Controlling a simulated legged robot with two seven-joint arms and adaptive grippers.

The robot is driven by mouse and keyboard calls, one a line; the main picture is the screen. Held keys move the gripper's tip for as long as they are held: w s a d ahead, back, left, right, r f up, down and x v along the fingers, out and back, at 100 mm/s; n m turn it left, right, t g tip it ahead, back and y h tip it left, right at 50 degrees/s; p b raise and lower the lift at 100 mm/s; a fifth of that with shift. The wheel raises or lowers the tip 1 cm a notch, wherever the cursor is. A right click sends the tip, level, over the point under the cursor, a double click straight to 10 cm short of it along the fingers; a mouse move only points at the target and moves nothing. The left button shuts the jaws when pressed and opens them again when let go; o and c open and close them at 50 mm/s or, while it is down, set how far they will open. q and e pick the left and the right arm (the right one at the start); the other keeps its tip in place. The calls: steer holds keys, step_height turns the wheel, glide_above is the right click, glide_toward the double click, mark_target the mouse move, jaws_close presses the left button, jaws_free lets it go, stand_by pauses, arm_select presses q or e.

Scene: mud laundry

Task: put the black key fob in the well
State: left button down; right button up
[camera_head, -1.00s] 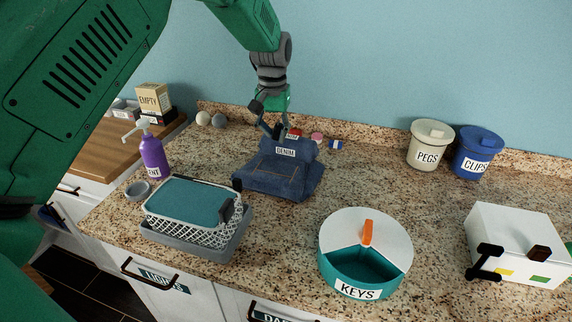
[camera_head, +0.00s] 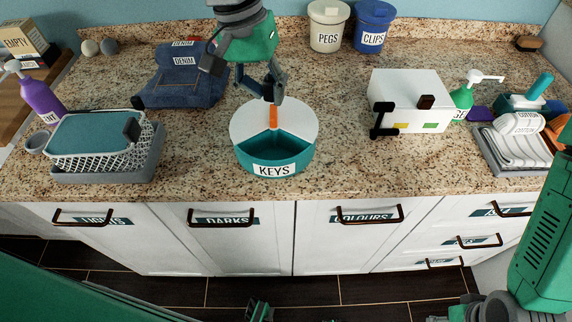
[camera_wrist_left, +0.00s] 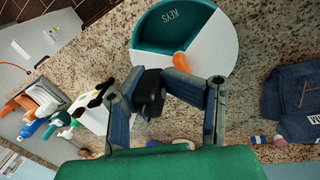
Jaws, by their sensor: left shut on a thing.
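My left gripper (camera_head: 268,92) is just above the round lidded dish labelled KEYS, close to its orange handle (camera_head: 272,117). The left wrist view shows its fingers (camera_wrist_left: 165,88) shut on the black key fob (camera_wrist_left: 149,95). The fob is dark and partly covered by the fingers; in the head view I cannot make it out clearly. The well (camera_head: 274,150) is the open teal section at the dish's front; it looks empty in the left wrist view (camera_wrist_left: 170,25). A white cover (camera_head: 248,120) spans the rest. My right arm's wrist (camera_head: 490,305) is low at right; its fingers are unclear.
A white basket (camera_head: 100,150) in a grey tray and folded denim (camera_head: 180,85) lie left. A white box (camera_head: 408,95) with a black lever stands right of the dish. Canisters (camera_head: 328,28) stand behind. Speckled counter (camera_head: 340,150) is free between dish and box.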

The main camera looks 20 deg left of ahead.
arm_select(q)
steer(key=f, duration=0.3)
steer(key=s+f, duration=0.1)
steer(key=f, duration=0.2)
steer(key=d+f, duration=0.1)
steer(key=f, duration=0.2)
steer(key=shift+s+f, duration=0.35)
steer(key=shift+s, duration=0.05)
steer(key=shift+w+f, duration=0.1)
steer(key=shift+f, duration=0.05)
steer(key=shift+a, duration=0.1)
steer(key=shift+a+f, duration=0.2)
steer(key=shift+a, duration=0.1)
steer(key=shift+f, duration=0.45)
steer(key=shift+d, duration=0.1)
steer(key=c, duration=1)
jaws_free()
steer(key=shift+d, duration=0.2)
steer(key=shift+c, duration=0.2)
arm_select(e)
steer(key=shift+a+f, duration=0.1)
